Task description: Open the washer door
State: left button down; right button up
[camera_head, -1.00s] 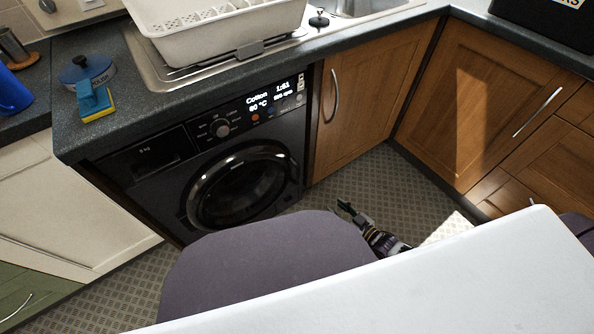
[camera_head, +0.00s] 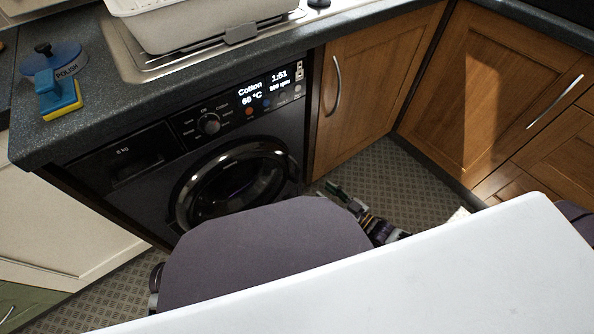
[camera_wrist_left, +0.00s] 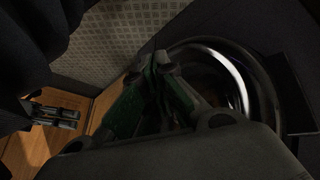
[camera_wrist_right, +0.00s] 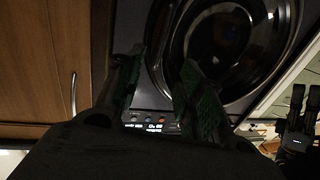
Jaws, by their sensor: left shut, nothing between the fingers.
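The black washer (camera_head: 120,165) stands under the counter in the head view. Its round door (camera_head: 185,190) has a shiny dark ring and looks closed; its lower part is hidden. The door also shows in the left wrist view (camera_wrist_left: 235,75) and the right wrist view (camera_wrist_right: 265,85). My right gripper (camera_head: 338,192) is low in front of the cabinet, right of the door. Its green fingers are apart and empty in the right wrist view (camera_wrist_right: 163,75). My left gripper (camera_wrist_left: 160,65) is shut and empty, near the door's edge in its wrist view; contact is unclear. It also shows in the right wrist view (camera_wrist_right: 297,100).
A wooden cabinet (camera_head: 360,90) with a metal handle adjoins the washer on the right. Above are the dark counter (camera_head: 120,115), a dish rack (camera_head: 200,25), a blue polish tin (camera_head: 55,58) and a sponge (camera_head: 62,103). Patterned floor (camera_head: 400,185) is clear before the cabinets.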

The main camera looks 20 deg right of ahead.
aim_at(297, 171)
pick_arm(q)
jog(key=shift+f, duration=0.1)
pick_arm(e)
jog(key=shift+w, duration=0.1)
